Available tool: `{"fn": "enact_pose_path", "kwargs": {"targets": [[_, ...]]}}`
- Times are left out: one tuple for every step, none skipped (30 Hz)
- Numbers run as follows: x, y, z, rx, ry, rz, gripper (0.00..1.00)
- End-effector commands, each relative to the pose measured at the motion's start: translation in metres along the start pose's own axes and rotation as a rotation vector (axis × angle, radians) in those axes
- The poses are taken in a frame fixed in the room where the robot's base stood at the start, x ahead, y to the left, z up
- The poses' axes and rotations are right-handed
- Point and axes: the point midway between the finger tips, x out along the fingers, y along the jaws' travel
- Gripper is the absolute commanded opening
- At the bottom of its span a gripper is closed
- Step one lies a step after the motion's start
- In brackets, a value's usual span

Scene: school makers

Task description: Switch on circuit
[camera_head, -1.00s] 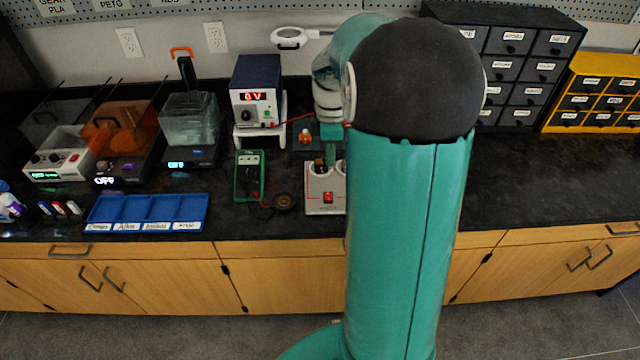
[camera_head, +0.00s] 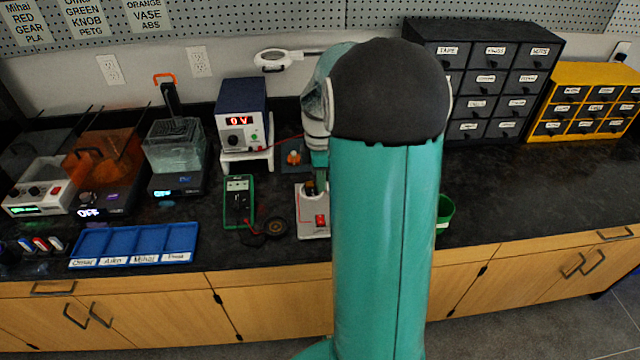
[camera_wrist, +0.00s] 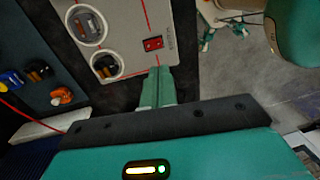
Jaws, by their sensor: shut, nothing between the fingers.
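The circuit board (camera_head: 311,228) is a pale grey box with a red rocker switch (camera_head: 321,221) near its front, partly hidden behind my arm. In the wrist view the switch (camera_wrist: 153,43) sits on the board (camera_wrist: 125,20), beside two round holders with dark parts in them (camera_wrist: 106,66). Red lines run across the board. My gripper (camera_wrist: 158,70) is shut and empty, its green fingertips close to the switch on the near side of it. Whether they touch the board cannot be told. In the head view my arm hides most of the gripper.
A power supply (camera_head: 259,108) reading 0 V stands behind the board, with a red lead. A green multimeter (camera_head: 230,211) lies to the left. A green bin (camera_head: 445,212) and drawer cabinets (camera_head: 428,30) are at right.

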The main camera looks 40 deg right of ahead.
Motion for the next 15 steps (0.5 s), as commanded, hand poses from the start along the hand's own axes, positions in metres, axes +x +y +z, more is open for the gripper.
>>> {"fn": "enact_pose_path", "kwargs": {"targets": [[0.011,0.000,0.000,0.000,0.000,-0.003,0.00],[0.017,0.000,0.000,0.000,0.000,-0.005,0.00],[0.025,0.000,-0.001,0.000,0.000,-0.004,0.00],[0.030,0.000,-0.001,0.000,0.000,-0.004,0.00],[0.037,0.001,-0.001,0.000,0.000,-0.004,0.00],[0.044,0.001,-0.001,0.000,0.000,-0.004,0.00],[0.051,0.001,-0.001,0.001,0.000,-0.004,0.00],[0.057,0.001,-0.001,0.001,0.000,-0.005,0.00],[0.064,0.002,-0.002,0.001,0.000,-0.004,0.00],[0.070,0.002,-0.002,0.001,0.000,-0.004,0.00],[0.076,0.002,-0.002,0.001,0.000,-0.003,0.00],[0.083,0.002,-0.002,0.001,0.000,-0.005,0.00],[0.088,0.003,-0.002,0.001,0.000,-0.003,0.00],[0.093,0.002,-0.002,0.001,0.000,-0.003,0.00],[0.099,0.003,-0.002,0.001,0.000,-0.003,0.00]]}}
